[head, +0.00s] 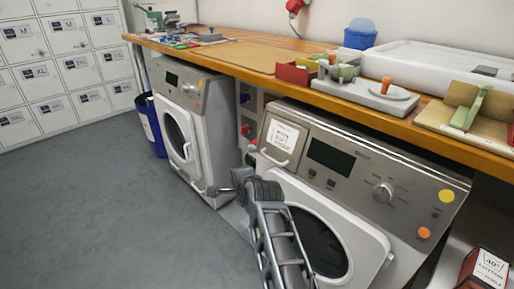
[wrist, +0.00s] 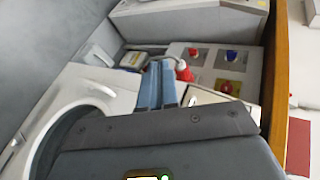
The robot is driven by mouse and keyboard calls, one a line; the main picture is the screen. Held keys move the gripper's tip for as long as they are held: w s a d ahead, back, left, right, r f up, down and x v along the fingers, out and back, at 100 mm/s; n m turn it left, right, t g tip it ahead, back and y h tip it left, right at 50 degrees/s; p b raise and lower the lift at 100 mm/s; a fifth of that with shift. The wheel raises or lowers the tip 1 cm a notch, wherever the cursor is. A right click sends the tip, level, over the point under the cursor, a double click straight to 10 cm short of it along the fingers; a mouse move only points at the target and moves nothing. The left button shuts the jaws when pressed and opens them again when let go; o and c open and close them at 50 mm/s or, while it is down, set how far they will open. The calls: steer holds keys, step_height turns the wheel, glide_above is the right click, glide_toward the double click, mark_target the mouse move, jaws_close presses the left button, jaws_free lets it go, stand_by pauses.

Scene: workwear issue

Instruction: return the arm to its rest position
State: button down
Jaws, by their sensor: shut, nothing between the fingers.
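My arm (head: 278,240) reaches up from the bottom of the head view, in front of the near washing machine (head: 325,215). My gripper (head: 214,191) is at its end, pointing left in front of the gap between the two machines. In the wrist view, the two blue-grey fingers of my gripper (wrist: 161,66) lie side by side, shut and empty. The grey housing of my wrist hides the lower part of that view.
A second washing machine (head: 190,130) stands further left, with a control panel (head: 247,120) between them. A wooden counter (head: 240,65) with trays and small items runs above. A blue bin (head: 150,125) and white lockers (head: 60,65) stand at left. The grey floor (head: 95,205) is clear.

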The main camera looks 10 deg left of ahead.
steer(key=s+d+f+n+t+h+p, duration=0.1)
steer(key=s+d+f, duration=0.35)
steer(key=d, duration=0.55)
steer(key=s+d+f+n+t+h+p, duration=0.1)
steer(key=s+d+f+n+h+p, duration=0.1)
steer(key=s+d+f, duration=0.5)
steer(key=s+d+r+n+t+p, duration=0.1)
steer(key=s+d+r+n+p, duration=0.2)
steer(key=s+d, duration=1.2)
steer(key=s+d+r+n+h+p, duration=0.1)
steer(key=s+d+r+n, duration=0.1)
steer(key=s+r, duration=0.5)
steer(key=s+d+r+n+h+p, duration=0.1)
steer(key=s+d+r, duration=0.15)
steer(key=s, duration=0.85)
steer(key=s+r+n+p, duration=0.1)
steer(key=s+r, duration=0.5)
steer(key=r, duration=0.3)
steer(key=s+r+n+t+h+p, duration=0.1)
steer(key=s+r, duration=0.6)
steer(key=r, duration=0.3)
steer(key=shift+s+a+n+t, duration=0.25)
steer(key=shift+a+n+t, duration=0.05)
steer(key=shift+a+n, duration=0.15)
steer(key=c, duration=1.8)
jaws_free()
steer(key=shift+c, duration=0.2)
